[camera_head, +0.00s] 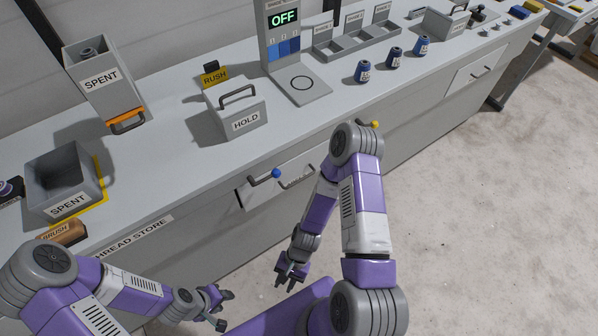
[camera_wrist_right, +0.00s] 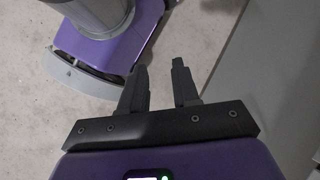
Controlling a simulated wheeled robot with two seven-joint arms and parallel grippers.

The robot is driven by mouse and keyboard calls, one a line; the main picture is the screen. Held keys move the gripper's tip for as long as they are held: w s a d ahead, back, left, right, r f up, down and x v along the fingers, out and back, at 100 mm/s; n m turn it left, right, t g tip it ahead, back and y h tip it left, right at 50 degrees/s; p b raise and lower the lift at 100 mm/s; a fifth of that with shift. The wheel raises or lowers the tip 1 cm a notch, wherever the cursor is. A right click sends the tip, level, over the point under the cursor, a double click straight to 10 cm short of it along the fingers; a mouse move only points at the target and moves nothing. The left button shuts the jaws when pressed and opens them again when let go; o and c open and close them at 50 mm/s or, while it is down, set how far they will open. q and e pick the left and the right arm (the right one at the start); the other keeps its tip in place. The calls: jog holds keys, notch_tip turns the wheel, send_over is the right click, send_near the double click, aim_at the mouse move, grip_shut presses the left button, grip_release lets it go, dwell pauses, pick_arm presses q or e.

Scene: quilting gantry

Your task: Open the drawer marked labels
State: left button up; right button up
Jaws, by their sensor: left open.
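A pale drawer front (camera_head: 262,195) with a bar handle and a blue knob (camera_head: 277,173) is in the front of the bench, and it looks shut. Its label (camera_head: 297,179) is partly covered and I cannot read it surely. Another drawer front (camera_head: 463,78) with a handle is further right; its marking is too small to read. A yellow knob (camera_head: 375,124) shows beside my right arm, which hides what lies behind it. My left gripper (camera_head: 224,309) is open and empty, low in front of the bench. My right gripper (camera_head: 284,284) is open and empty below the blue-knobbed drawer; its spread fingers show in the right wrist view (camera_wrist_right: 160,84).
On the bench (camera_head: 190,140) stand two SPENT bins (camera_head: 104,85) (camera_head: 65,185), a HOLD box (camera_head: 238,112), a stand reading OFF (camera_head: 283,45), and several blue spools (camera_head: 394,57). A brown brush (camera_head: 62,232) lies at the left. The floor (camera_head: 480,220) at right is clear.

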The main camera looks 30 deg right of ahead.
aim_at(300, 180)
jog(key=w+a+r+m+t+y+p, duration=0.1)
jog(key=w+r+m+t+y, duration=0.3)
jog(key=m, duration=0.7)
jog(key=w+a+r+m+t+y+p, duration=0.15)
jog(key=w+m+t+y, duration=0.35)
jog(key=m, duration=0.6)
jog(key=w+d+m+t+h+p, duration=0.1)
jog(key=w+d+m+t+h, duration=0.3)
jog(key=d+m, duration=0.35)
jog(key=w+d+m+t+h, duration=0.3)
jog(key=d+m+t+h, duration=0.2)
jog(key=d+m, duration=0.25)
jog(key=w+d+m+t+h+p, duration=0.1)
jog(key=w+d+m+t+h, duration=0.3)
jog(key=d+m, duration=0.35)
jog(key=shift+n+t, duration=0.3)
jog(key=shift+n, duration=0.15)
jog(key=x, duration=0.4)
jog(key=b+x, duration=0.1)
jog(key=x, duration=0.1)
jog(key=shift+w+d+r, duration=0.2)
jog(key=shift+d+r, duration=0.15)
jog(key=shift+r, duration=0.1)
